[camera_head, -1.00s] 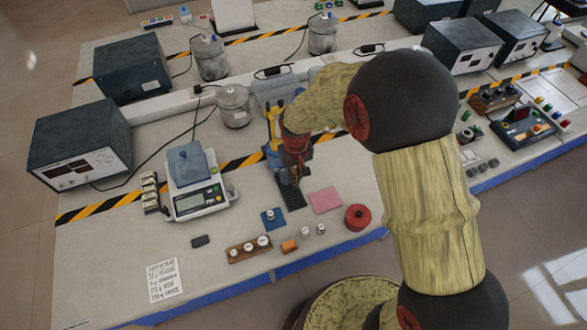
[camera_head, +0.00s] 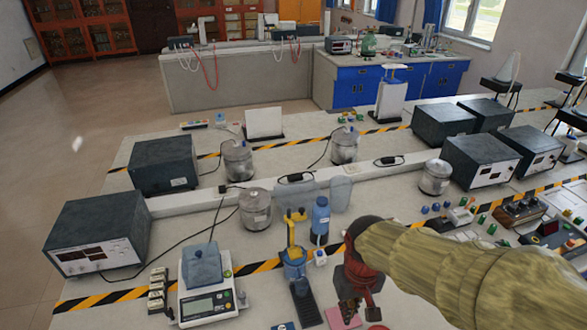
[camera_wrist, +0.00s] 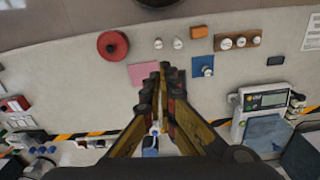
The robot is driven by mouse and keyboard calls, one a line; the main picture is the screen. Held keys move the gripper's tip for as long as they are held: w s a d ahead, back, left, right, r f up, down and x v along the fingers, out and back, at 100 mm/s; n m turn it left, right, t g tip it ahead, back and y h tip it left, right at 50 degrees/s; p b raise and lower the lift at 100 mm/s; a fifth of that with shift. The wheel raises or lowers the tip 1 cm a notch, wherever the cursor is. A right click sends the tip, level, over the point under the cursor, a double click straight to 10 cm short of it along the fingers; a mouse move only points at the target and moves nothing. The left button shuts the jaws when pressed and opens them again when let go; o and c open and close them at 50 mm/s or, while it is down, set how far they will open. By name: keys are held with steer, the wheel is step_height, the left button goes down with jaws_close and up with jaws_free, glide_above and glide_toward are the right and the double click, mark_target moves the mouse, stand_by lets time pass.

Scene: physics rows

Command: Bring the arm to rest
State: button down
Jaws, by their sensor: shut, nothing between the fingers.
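My yellow-sleeved arm comes in from the right of the head view and covers part of the bench.
A balance (camera_head: 208,297) stands left of my gripper, a blue bottle (camera_head: 320,220) and a yellow-and-blue stand (camera_head: 293,258) behind it. The wrist view shows a red round lid (camera_wrist: 113,45) and a wooden weight block (camera_wrist: 238,41). Dark power supplies (camera_head: 98,235) flank the bench.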

steer(key=s+d+r+m+t+b, duration=0.2)
steer(key=s+d+r+t, duration=0.3)
steer(key=r, duration=0.7)
steer(key=shift+s+d, duration=0.6)
steer(key=shift+s, duration=0.6)
steer(key=c, duration=2.5)
jaws_free()
